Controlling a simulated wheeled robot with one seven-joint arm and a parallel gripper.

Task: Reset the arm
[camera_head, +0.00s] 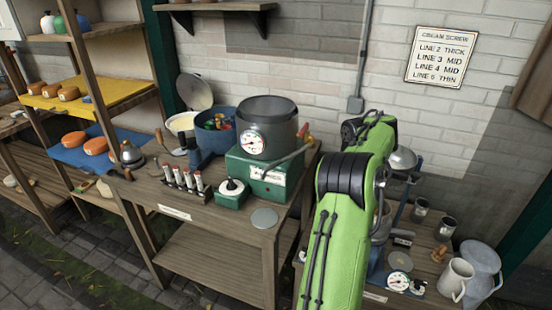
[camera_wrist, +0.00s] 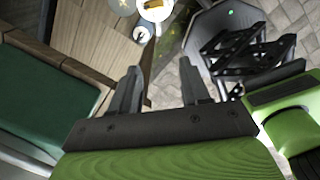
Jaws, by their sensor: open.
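My gripper (camera_wrist: 160,88) shows in the wrist view with its two dark fingers spread apart. Nothing is between the fingers. A wooden surface lies beyond and to the left of it, and paving lies to the right. In the head view my green arm rises in front of the right part of the bench and bends at the top. My gripper is hidden there behind the arm.
A wooden bench (camera_head: 225,228) holds a green machine (camera_head: 262,178) with a gauge and a dark drum. A shelf with orange rounds (camera_head: 95,146) stands at left. At right are a white jug (camera_head: 455,279) and metal cups (camera_head: 445,229). A sign (camera_head: 441,56) hangs on the brick wall.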

